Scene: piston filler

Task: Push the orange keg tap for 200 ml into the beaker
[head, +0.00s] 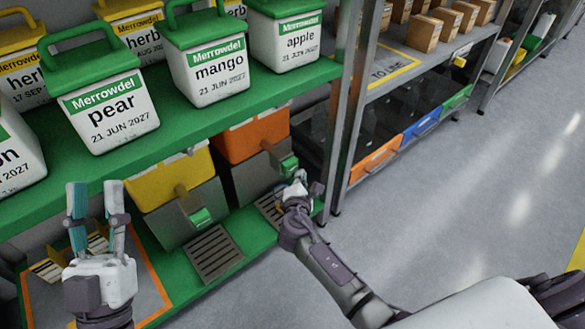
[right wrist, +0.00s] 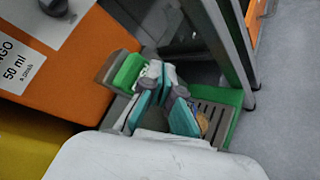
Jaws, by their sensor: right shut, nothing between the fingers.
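The orange keg (head: 252,137) sits under the green shelf, and its label reads 50 ml in the right wrist view (right wrist: 18,65). Its tap is a grey block with a green lever (head: 288,166), also seen in the right wrist view (right wrist: 128,72). My right gripper (head: 299,180) is shut and empty, its tips close beside the green lever; I cannot tell if they touch it. A small brownish patch shows behind its fingers in the right wrist view; I cannot make out the beaker. My left gripper (head: 96,192) is open and empty, away from the taps.
A yellow keg (head: 178,178) with its own green-lever tap (head: 200,217) stands left of the orange one. Drip grates (head: 215,254) lie below. Lidded tubs (head: 107,112) line the shelf above. A metal post (head: 352,120) stands close right of my right gripper.

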